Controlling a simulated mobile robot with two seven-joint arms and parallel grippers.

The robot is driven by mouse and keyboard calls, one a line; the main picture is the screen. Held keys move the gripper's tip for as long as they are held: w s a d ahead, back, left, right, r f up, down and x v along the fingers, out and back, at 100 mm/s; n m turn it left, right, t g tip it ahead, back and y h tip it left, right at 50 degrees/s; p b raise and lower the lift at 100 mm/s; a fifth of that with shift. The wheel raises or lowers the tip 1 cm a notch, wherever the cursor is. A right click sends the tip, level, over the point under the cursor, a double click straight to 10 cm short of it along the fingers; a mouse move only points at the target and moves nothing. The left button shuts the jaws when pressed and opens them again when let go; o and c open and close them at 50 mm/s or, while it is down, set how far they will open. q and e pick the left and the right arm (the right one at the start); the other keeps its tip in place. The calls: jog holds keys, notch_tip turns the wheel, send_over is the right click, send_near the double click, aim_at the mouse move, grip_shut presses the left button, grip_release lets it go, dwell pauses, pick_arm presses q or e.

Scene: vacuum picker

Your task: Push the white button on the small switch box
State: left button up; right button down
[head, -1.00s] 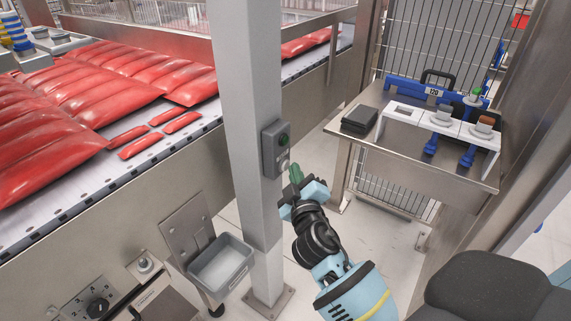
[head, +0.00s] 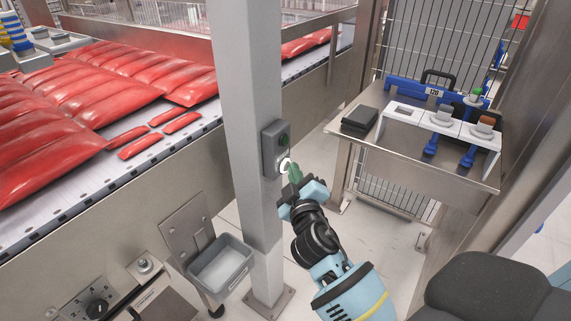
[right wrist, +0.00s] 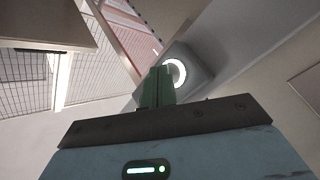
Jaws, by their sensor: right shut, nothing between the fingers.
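The small switch box (head: 274,150) is grey and fixed to the side of the grey post. It has a dark green button (head: 284,139) above and the white button (head: 285,165) below, which shows as a bright white ring. In the right wrist view the white button (right wrist: 175,73) glows on the box (right wrist: 200,68). My right gripper (head: 294,170) is shut and empty, its green fingertips right at the white button in the head view. In the right wrist view the fingertips (right wrist: 157,86) overlap the button's left edge; whether they touch it I cannot tell. My left gripper is not in view.
The grey post (head: 246,100) stands beside a conveyor (head: 200,140) carrying red packs. A grey bin (head: 222,264) hangs at the post's lower left. A metal table (head: 400,160) with small devices stands to the right. A dark seat (head: 490,285) is at the lower right.

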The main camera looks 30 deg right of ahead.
jog(key=s+d+p, duration=0.1)
jog(key=s+d, duration=0.1)
jog(key=s, duration=0.3)
jog(key=shift+s+d, duration=0.15)
jog(key=shift+s, duration=0.15)
